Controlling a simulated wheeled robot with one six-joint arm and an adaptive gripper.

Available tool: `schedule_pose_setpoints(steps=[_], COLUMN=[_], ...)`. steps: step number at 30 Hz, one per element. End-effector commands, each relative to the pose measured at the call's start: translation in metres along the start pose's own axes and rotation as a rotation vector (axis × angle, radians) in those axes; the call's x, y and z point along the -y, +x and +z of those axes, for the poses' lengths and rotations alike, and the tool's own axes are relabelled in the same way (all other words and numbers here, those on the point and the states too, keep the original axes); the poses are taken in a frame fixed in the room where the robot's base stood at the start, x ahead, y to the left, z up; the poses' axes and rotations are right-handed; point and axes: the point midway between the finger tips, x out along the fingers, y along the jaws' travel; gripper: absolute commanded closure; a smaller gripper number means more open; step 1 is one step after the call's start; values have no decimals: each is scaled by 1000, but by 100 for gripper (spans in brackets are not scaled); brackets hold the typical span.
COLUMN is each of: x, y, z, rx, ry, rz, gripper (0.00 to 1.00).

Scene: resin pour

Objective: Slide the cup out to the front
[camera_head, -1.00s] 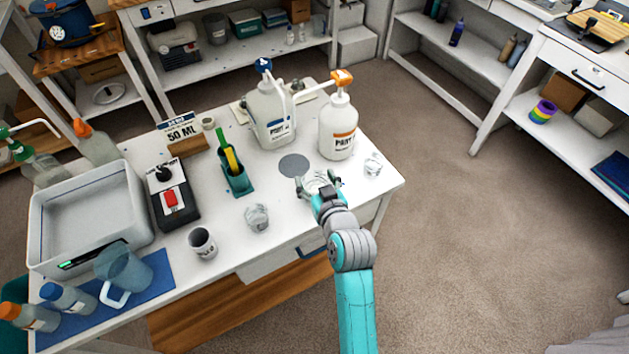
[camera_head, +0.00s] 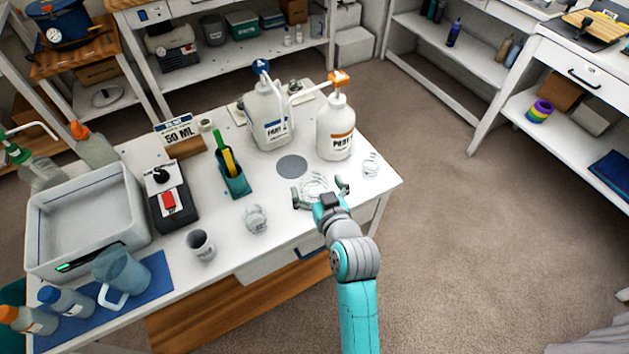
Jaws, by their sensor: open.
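A clear cup (camera_head: 313,184) stands on the white table near its front right edge, just in front of a grey disc (camera_head: 292,167) on the tabletop. My gripper (camera_head: 321,192) is open, with one finger to the left and one to the right of this cup. Small gaps seem to show between the fingers and the cup, but contact is hard to judge. Part of the cup's near side is hidden by my gripper. Another clear cup (camera_head: 370,165) stands to the right, and a third clear cup (camera_head: 256,219) to the left.
Two pump bottles, one blue-topped (camera_head: 268,117) and one orange-topped (camera_head: 336,130), stand behind the cup. A teal holder (camera_head: 236,184) and a dark-filled cup (camera_head: 201,246) stand left. The table front (camera_head: 290,232) between the left clear cup and my gripper is bare.

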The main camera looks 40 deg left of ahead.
Motion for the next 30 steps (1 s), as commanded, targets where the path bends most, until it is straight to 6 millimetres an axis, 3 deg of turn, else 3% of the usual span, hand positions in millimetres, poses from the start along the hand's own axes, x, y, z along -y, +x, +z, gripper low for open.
schedule_pose_setpoints(steps=[9,15,30], x=[0,-1,0], y=[-64,-90,-100], z=[1,1,1], rx=[1,0,0], ry=[1,1,1], rz=[1,2,0], gripper=[0,0,0])
